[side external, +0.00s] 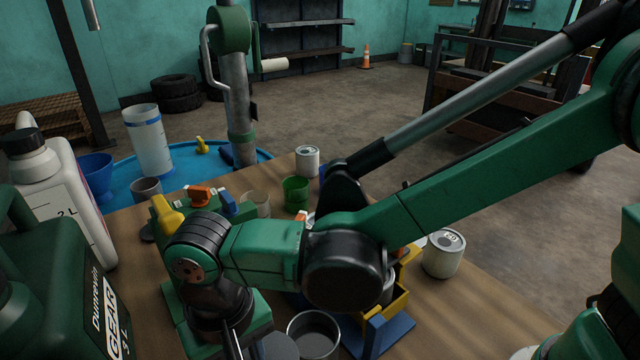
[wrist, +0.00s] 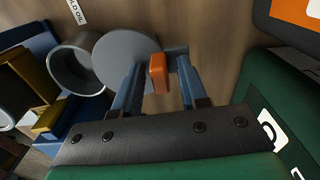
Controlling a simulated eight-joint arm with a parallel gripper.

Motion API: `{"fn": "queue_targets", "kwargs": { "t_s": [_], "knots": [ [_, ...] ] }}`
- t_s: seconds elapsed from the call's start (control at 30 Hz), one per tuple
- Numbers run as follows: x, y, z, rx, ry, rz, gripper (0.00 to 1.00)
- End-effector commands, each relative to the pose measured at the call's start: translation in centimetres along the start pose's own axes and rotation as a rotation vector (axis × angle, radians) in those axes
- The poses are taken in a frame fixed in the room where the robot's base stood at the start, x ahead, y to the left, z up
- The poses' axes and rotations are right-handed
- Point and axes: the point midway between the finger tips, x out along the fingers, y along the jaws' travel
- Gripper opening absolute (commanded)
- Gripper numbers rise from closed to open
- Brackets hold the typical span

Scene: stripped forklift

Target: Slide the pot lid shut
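The grey metal pot (wrist: 62,72) stands at the left of the wrist view, its mouth mostly uncovered. The round grey lid (wrist: 118,55) lies to its right and overlaps the near side of its rim. An orange handle (wrist: 157,74) stands up at the right of the lid. My gripper (wrist: 158,68) is open, with one blue finger on each side of the handle and gaps visible on both sides. In the side view, the pot (side external: 314,338) and part of the lid (side external: 276,347) show at the bottom edge; my arm hides the handle and fingertips.
A green gear-oil jug (side external: 60,290) and a white bottle (side external: 75,195) stand at left. A white can (side external: 443,255) is at right. An "OLD OIL" label (wrist: 76,10) lies on the wooden tabletop.

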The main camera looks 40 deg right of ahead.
Motion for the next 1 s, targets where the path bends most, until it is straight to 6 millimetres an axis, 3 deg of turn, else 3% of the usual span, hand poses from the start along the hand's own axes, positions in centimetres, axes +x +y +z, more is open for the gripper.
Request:
{"fn": "queue_targets", "kwargs": {
  "t_s": [0.03,0.1,1.0],
  "knots": [
    [-0.01,0.0,0.0,0.0,0.0,0.0,0.2],
    [-0.02,0.0,0.0,0.0,0.0,0.0,0.0],
    [-0.06,-0.01,0.0,0.0,0.0,0.0,0.0]
  ]
}}
